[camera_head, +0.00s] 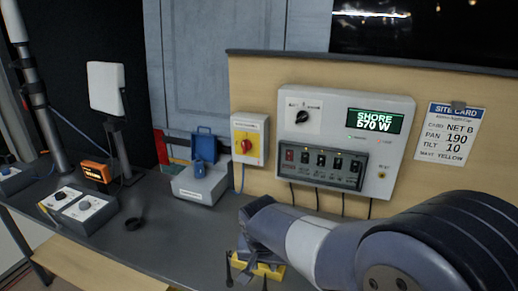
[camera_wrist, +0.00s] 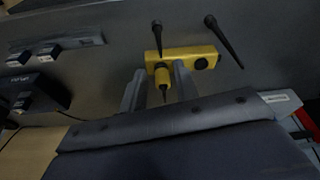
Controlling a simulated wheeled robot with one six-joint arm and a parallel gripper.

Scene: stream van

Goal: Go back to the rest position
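My gripper (camera_wrist: 160,88) shows in the wrist view with its two grey fingers apart. Between and beyond them is a black plug with a yellow ring (camera_wrist: 161,77), at a yellow block (camera_wrist: 205,54). The fingers appear clear of the plug, though contact is hard to judge. In the head view my arm reaches in from the right and my gripper (camera_head: 250,262) points down at the bench's front, by the yellow block (camera_head: 270,271). The arm hides part of the block and much of the gripper.
Two black rods (camera_wrist: 226,42) stand by the block. A power panel (camera_head: 345,110) and site card (camera_head: 450,133) are on the back wall.

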